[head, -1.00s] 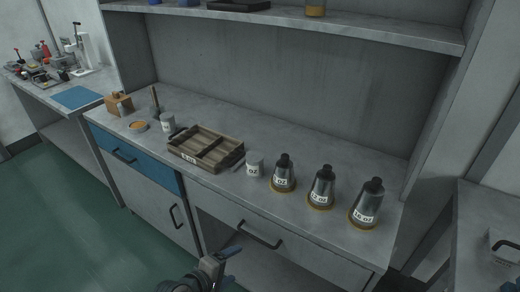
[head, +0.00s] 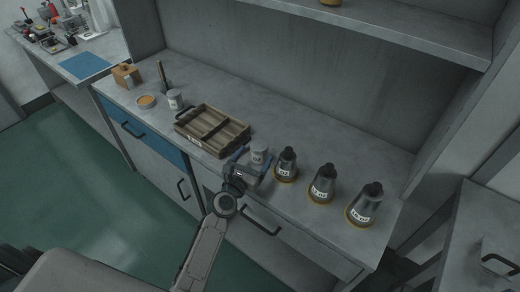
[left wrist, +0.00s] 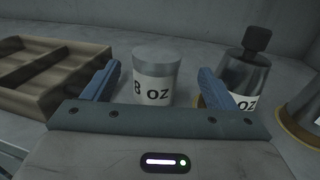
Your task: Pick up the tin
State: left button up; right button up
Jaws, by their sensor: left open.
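The tin (head: 259,155) is a small grey cylinder with a white label, upright on the counter between the wooden tray and the row of metal cup forms. In the left wrist view the tin (left wrist: 156,78) shows "8 oz", its first character partly unclear, and stands between the two blue fingers. My left gripper (head: 246,165) is open at the tin's front, its fingers spread to either side. The fingertips (left wrist: 158,80) appear apart from the tin's sides. My right gripper is not in view.
A divided wooden tray (head: 212,127) stands close left of the tin. Several dark-capped metal cup forms on yellow bases stand to the right, the nearest (head: 286,163) close by. The counter behind (head: 330,145) is clear.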

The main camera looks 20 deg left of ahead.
aim_at(261, 145)
pick_arm(q)
jog(key=shift+w+d+f+b, duration=0.1)
jog(key=shift+w, duration=1)
jog(key=shift+w+d+f+b, duration=0.1)
jog(key=shift+w+f, duration=0.05)
jog(key=shift+w, duration=1)
jog(key=shift+w+d+f+b, duration=0.1)
jog(key=shift+w, duration=1)
jog(key=shift+c, duration=0.5)
jog(key=c, duration=1)
